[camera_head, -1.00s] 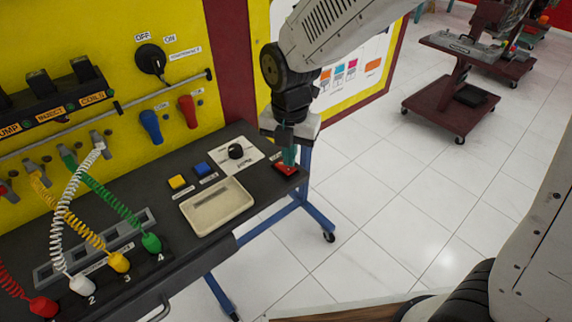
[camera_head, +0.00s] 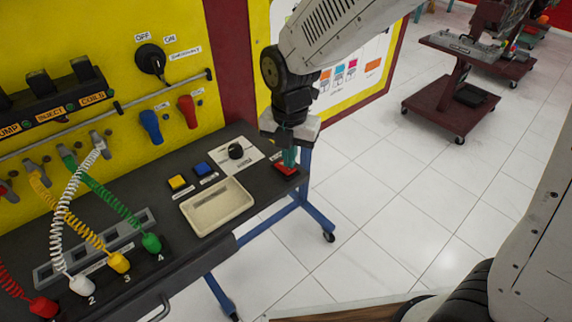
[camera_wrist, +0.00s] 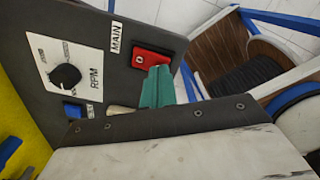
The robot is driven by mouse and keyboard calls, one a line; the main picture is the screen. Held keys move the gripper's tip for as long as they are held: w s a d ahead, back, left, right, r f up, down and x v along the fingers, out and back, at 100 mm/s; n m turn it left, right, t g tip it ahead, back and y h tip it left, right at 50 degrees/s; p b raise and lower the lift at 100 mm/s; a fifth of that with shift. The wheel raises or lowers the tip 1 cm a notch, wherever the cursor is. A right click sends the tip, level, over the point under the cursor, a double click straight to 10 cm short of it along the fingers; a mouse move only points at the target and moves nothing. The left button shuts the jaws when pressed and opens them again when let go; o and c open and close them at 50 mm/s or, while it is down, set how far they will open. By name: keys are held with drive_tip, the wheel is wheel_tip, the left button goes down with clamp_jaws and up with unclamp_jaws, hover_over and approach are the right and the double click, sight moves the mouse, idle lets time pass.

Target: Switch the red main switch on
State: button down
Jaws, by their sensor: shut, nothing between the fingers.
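The red main switch (camera_head: 286,169) is at the right end of the dark desk top. In the wrist view the red switch (camera_wrist: 152,62) lies beside the MAIN label, with a small light mark on its left part. My gripper (camera_head: 290,158) points down with its teal fingers shut and empty, right at the switch. In the wrist view my gripper (camera_wrist: 157,82) overlaps the lower right part of the switch. The fingers hide that part, so I cannot tell whether they touch it or which way the rocker is tilted.
An RPM knob (camera_head: 236,151), a blue button (camera_head: 203,168), a yellow button (camera_head: 177,182) and a beige tray (camera_head: 217,206) sit left of the switch. Coiled cables (camera_head: 110,205) are farther left. The yellow panel (camera_head: 90,40) rises behind; open floor lies right.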

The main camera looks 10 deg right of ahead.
drive_tip(key=shift+f, duration=0.75)
idle(0.3)
drive_tip(key=shift+r, duration=3.5)
